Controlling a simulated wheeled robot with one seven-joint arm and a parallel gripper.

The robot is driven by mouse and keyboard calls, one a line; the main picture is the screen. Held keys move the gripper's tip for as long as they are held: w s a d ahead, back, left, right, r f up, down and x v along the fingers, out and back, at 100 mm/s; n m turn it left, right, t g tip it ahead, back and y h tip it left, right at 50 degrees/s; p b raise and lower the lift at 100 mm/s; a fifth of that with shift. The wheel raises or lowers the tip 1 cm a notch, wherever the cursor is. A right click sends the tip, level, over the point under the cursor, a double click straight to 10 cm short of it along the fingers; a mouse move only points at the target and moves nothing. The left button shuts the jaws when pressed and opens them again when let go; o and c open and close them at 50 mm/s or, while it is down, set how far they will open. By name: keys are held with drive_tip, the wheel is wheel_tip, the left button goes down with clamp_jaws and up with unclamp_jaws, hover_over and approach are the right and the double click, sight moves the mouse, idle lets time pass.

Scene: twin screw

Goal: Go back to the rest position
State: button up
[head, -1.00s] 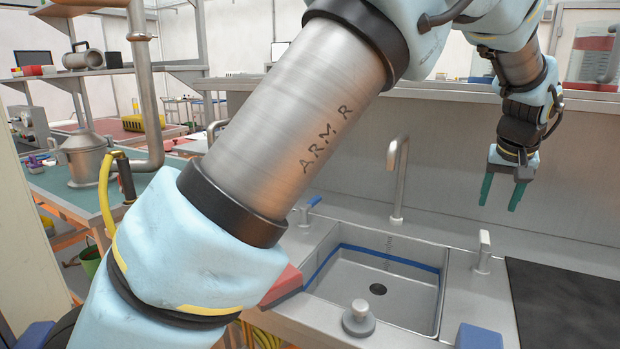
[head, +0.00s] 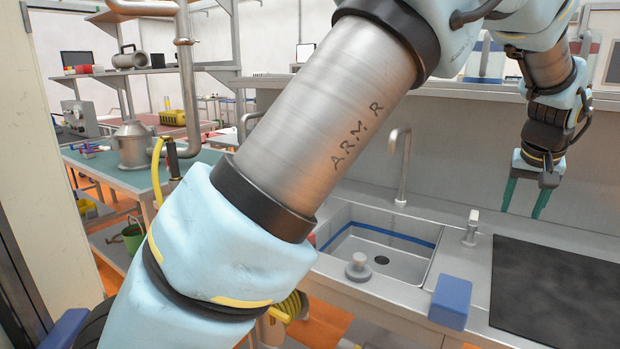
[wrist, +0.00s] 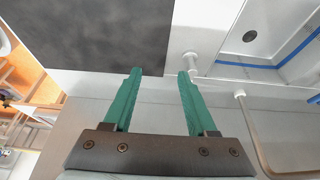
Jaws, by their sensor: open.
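My gripper (head: 524,197) hangs at the upper right of the head view, above the counter between the sink and the dark plate. Its two green fingers point down and are spread apart with nothing between them. In the wrist view the open fingers (wrist: 160,90) also show empty, with the dark plate and the sink beyond them. My arm crosses the middle of the head view and hides part of the room behind it.
The sink (head: 425,280) has a tall tap (head: 403,165) and a knob-topped stopper (head: 358,268). A dark plate (head: 560,295) lies to its right, a blue block (head: 450,302) near the front edge. A green bench (head: 90,165) with a metal can (head: 133,145) stands left.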

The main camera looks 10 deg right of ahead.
drive_tip(key=w+a+f+n+y, duration=0.1)
drive_tip(key=w+a, duration=0.3)
drive_tip(key=a, duration=0.6)
drive_tip(key=w+a+f+n, duration=0.1)
drive_tip(key=w+a, duration=0.3)
drive_tip(key=a, duration=0.6)
drive_tip(key=w+a+f+n+y, duration=0.15)
drive_tip(key=w+a, duration=0.35)
drive_tip(key=a, duration=0.5)
drive_tip(key=s+a+f+n, duration=0.1)
drive_tip(key=s+a, duration=0.3)
drive_tip(key=a, duration=0.4)
drive_tip(key=s+a+f+n+g, duration=0.1)
drive_tip(key=s+a+f, duration=0.1)
drive_tip(key=a, duration=0.7)
drive_tip(key=s+a+f+n, duration=0.1)
drive_tip(key=s+a+f, duration=0.1)
drive_tip(key=s+a, duration=0.3)
drive_tip(key=a, duration=0.4)
drive_tip(key=shift+s+a+g, duration=0.15)
drive_tip(key=shift+s+g, duration=0.15)
drive_tip(key=shift+g, duration=0.1)
